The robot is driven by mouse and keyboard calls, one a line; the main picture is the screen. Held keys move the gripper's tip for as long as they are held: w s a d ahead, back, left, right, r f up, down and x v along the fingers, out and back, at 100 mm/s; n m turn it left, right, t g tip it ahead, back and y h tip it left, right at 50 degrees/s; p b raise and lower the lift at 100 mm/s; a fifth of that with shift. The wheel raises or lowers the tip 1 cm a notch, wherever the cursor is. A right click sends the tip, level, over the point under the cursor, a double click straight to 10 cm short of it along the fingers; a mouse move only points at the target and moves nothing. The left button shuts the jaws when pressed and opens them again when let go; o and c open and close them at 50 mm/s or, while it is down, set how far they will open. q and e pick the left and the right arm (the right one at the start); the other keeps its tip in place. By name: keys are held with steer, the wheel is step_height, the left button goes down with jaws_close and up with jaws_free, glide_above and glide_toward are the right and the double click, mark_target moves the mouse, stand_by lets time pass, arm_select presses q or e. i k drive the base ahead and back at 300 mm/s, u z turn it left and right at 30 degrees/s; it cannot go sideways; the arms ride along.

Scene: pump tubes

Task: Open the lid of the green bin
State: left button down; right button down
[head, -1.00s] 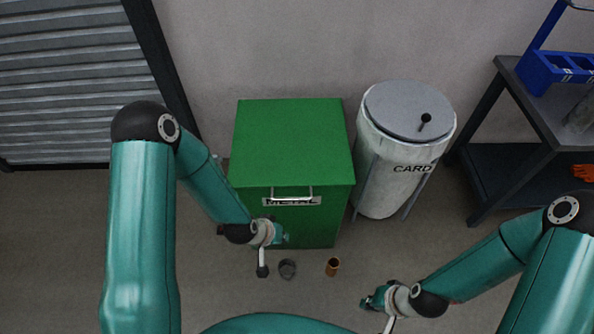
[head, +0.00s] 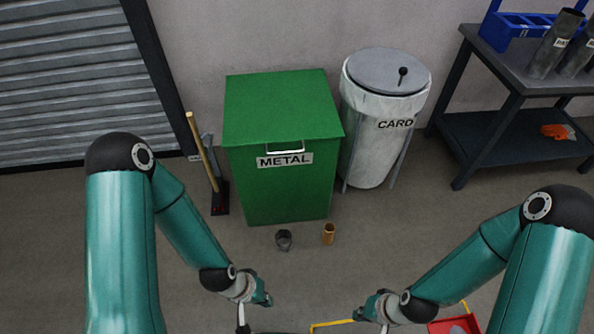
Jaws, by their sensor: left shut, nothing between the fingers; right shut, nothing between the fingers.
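The green bin (head: 288,190) stands against the back wall with a METAL label on its front. Its green lid (head: 278,105) is down, and a pale handle (head: 286,148) sits at the lid's front edge. My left gripper (head: 262,298) is shut and empty, low in front of the bin and well apart from the handle. My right gripper (head: 365,311) is shut and empty, further right and also apart from the bin.
A CARD bin (head: 370,145) with a grey round lid (head: 388,70) stands close to the green bin's right. A broom (head: 203,150) and dustpan (head: 220,198) stand at its left. Two small cups (head: 284,240) (head: 328,234) are on the floor in front. A dark table (head: 505,85) is at right.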

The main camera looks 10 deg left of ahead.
mark_target(292, 106)
steer(key=u, duration=0.2)
steer(key=i, duration=1.05)
steer(key=z, duration=0.2)
